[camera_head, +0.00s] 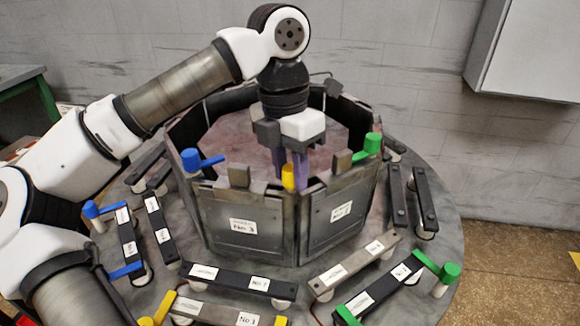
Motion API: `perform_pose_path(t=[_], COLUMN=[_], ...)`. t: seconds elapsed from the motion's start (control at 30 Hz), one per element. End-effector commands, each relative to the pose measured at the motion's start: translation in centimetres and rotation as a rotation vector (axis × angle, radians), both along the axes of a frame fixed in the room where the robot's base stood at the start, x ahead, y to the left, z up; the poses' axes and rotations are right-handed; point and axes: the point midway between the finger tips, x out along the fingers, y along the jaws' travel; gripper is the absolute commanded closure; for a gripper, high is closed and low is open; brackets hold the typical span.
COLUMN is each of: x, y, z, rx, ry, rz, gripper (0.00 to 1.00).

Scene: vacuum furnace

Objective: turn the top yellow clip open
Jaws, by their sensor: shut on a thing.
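The top yellow clip (288,178) is a small yellow piece at the upper rim of the furnace ring, near the corner where two front panels meet. My gripper (291,172) points down over it, with its purple fingers on either side of the clip. The gripper is shut on the yellow clip. The fingers and gripper body hide part of the clip, so its turn angle is hard to tell.
A blue clip (200,160) sits on the rim to the left and a green clip (366,148) to the right. Black bars with labels lie around the round base (420,262). A grey cabinet (527,55) hangs at the upper right.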

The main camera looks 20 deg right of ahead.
Motion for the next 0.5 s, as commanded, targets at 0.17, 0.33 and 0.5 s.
perform_pose_path(t=[0.17,0.33,0.5], x=[-0.03,-0.06,-0.07], y=[-0.14,-0.13,-0.08], z=[-0.06,-0.09,-0.09], rx=[-0.004,-0.003,-0.002], ry=[0.002,0.002,0.001], rz=[-0.003,-0.003,-0.002], gripper=[0.91,0.54,0.52])
